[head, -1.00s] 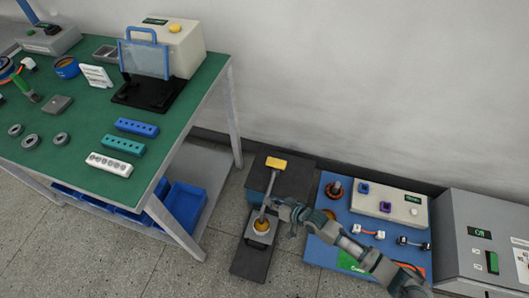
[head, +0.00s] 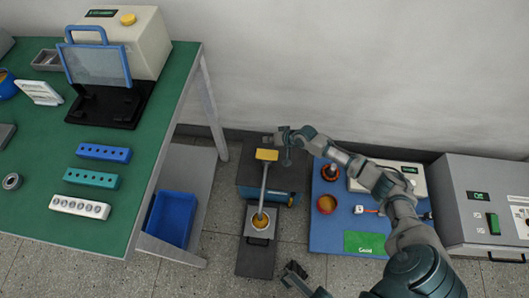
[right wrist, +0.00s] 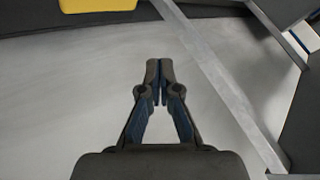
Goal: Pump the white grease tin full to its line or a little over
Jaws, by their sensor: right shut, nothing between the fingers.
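The grease pump's long grey lever (head: 264,185) rises to a yellow handle (head: 267,155). At its foot is a pale, squarish tin (head: 258,234) with an amber round top (head: 261,221); I cannot read any line or level on it. My right gripper (head: 284,138) is shut and empty, just above and right of the yellow handle in the head view. In the right wrist view its fingertips (right wrist: 160,65) are together, with the yellow handle (right wrist: 97,4) apart from them at the top left. My left gripper (head: 293,272) seems to show at the bottom; its jaws are unclear.
A dark box (head: 247,173) stands behind the lever. A grey cabinet (head: 463,215) stands far right. The green-topped table (head: 100,215) is on the left.

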